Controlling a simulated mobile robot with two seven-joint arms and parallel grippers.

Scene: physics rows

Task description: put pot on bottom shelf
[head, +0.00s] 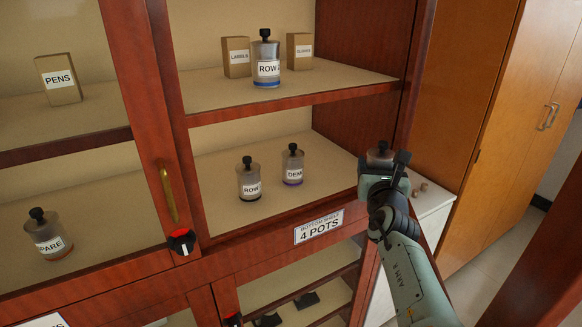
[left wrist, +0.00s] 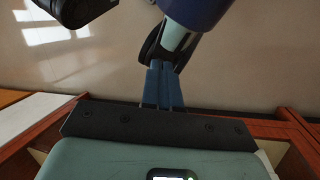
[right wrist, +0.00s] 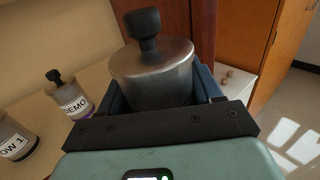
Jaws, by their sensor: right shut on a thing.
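My right gripper (head: 383,165) is shut on a grey metal pot (right wrist: 155,72) with a black knob, fingers on either side of it. In the head view the pot (head: 380,154) is upright at the right front edge of the bottom shelf (head: 215,208), partly hidden by the gripper. A sign (head: 319,226) below this shelf reads "BOTTOM SHELF 4 POTS". A pot labelled ROW (head: 249,179) and a pot labelled DEMO (head: 292,164) stand on it. My left gripper (left wrist: 163,85) is shut and empty in the left wrist view, fingers together; it is outside the head view.
The upper shelf holds a ROW pot (head: 266,58) between two small boxes. A pot labelled SPARE (head: 48,234) and a PENS box (head: 59,79) are in the left bay. The wooden post (head: 160,110) has a brass handle. Shelf space right of DEMO is clear.

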